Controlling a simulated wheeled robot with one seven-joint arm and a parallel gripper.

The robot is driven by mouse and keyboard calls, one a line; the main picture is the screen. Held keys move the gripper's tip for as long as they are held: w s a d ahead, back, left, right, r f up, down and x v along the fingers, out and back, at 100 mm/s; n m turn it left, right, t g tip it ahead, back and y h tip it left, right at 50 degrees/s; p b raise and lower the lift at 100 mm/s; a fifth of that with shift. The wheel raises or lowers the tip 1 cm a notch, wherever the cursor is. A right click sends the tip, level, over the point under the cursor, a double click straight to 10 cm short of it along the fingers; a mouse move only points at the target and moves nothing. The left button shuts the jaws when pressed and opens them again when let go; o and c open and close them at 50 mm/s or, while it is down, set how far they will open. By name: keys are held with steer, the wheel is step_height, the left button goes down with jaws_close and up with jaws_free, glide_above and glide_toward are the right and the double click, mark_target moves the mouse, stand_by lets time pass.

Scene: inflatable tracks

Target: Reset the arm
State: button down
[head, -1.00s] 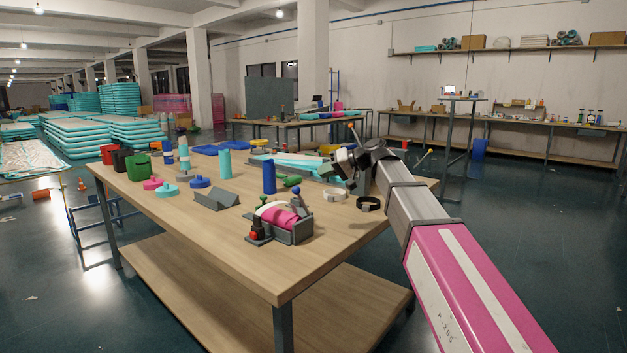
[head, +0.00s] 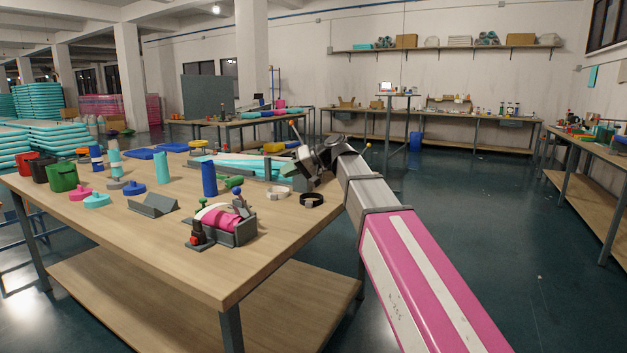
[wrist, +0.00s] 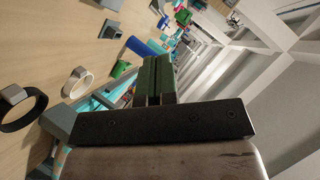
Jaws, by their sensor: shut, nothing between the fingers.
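My arm reaches in from the lower right of the head view, its pink and white link (head: 420,275) in front. Its grey wrist end hangs over the right edge of the workbench (head: 130,245). My gripper shows best in the wrist view (wrist: 153,80), where two dark green fingers lie side by side, shut and empty. In that view the bench top and its objects lie to the left and far off. In the head view the fingertips are small and hard to make out.
Near the arm on the bench are a black ring (head: 312,200), a white ring (head: 278,193), a blue cylinder (head: 209,179) and a grey holder with a pink roll (head: 222,220). Cups (head: 62,178) stand at the left. Open floor (head: 480,230) lies right of the bench, with another bench beyond.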

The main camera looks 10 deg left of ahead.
steer(key=d+f+m+h, duration=0.1)
steer(key=d+f, duration=0.2)
steer(key=f, duration=0.2)
steer(key=d+f+m+t+h, duration=0.1)
steer(key=d+f, duration=0.2)
steer(key=f, duration=0.3)
steer(key=d+f+m+h, duration=0.1)
steer(key=d+f, duration=0.2)
steer(key=f, duration=0.3)
steer(key=shift+w+d+f+t+h, duration=0.15)
steer(key=shift+w+d+t+h, duration=0.15)
steer(key=shift+w+d, duration=0.1)
steer(key=s+d+f+m+h, duration=0.1)
steer(key=s+d+f+h, duration=0.2)
steer(key=d+f, duration=0.6)
steer(key=s+d+f+m+g+h, duration=0.1)
steer(key=s+d+f+m+h, duration=0.1)
steer(key=s+d+f, duration=0.5)
steer(key=s+d+f+m+h, duration=0.1)
steer(key=s+d+f+h, duration=0.3)
steer(key=d+f, duration=0.8)
step_height(320, 180, down, 3)
steer(key=shift+s+r+m, duration=0.1)
steer(key=shift+s+m, duration=0.3)
steer(key=shift+s, duration=0.05)
